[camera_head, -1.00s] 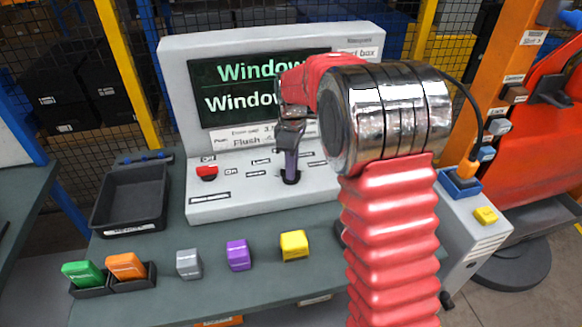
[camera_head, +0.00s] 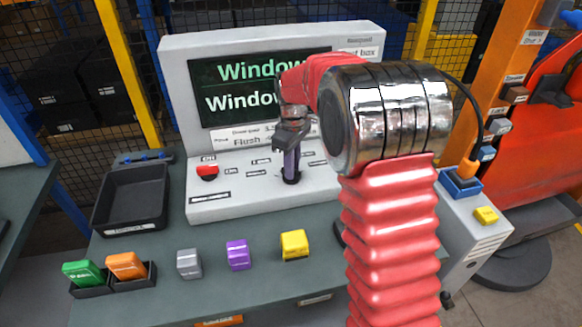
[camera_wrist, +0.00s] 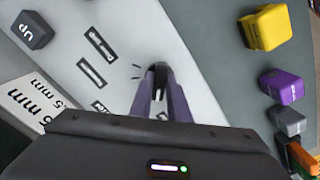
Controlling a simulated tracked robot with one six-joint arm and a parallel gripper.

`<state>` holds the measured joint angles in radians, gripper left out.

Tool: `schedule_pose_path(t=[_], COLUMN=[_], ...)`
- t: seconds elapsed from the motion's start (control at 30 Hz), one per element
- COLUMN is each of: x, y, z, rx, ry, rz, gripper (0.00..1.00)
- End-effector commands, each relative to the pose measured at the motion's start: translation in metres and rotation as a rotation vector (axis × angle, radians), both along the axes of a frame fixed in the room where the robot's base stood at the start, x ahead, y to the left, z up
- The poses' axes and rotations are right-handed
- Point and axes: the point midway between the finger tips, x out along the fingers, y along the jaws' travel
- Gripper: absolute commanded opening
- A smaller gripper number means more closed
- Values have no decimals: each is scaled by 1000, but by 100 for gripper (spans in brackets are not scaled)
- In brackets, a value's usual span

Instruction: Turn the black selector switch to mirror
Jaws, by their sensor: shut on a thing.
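The control box (camera_head: 225,202) stands on the bench with a sloped panel and a screen (camera_head: 235,100) showing "Window" in green and white. My gripper (camera_head: 291,173) points down onto the panel, right of the red button (camera_head: 207,172). In the wrist view its purple fingers (camera_wrist: 161,92) are shut on the black selector switch (camera_wrist: 158,68), of which only a dark part shows between the fingertips. Printed labels (camera_wrist: 97,43) lie beside it on the panel. My arm hides the right part of the screen and panel; I cannot read which label the switch points to.
A yellow block (camera_head: 294,245), a purple block (camera_head: 238,254) and a grey block (camera_head: 189,263) sit on the bench in front. Green (camera_head: 83,273) and orange (camera_head: 126,265) blocks sit in holders. An empty black tray (camera_head: 131,226) stands at left. A dark "up" button (camera_wrist: 32,30) is near the fingers.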

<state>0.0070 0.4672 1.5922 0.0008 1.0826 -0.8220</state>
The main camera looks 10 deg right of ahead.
Motion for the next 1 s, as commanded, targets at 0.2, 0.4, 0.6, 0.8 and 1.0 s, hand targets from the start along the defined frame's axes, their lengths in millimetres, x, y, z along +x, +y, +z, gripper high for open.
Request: schedule_pose_path(t=[0.2, 0.4, 0.6, 0.8, 1.0], x=[0, 0, -1, -1, -1], y=[0, 1, 2, 2, 3], z=[1, 1, 1, 1, 1], rx=[-1, -1, -1, -1, -1], ry=[-2, -2, -2, -2, -2], rz=[-190, -380, -560, -701, -784], gripper=[0, 0, 0, 0, 0])
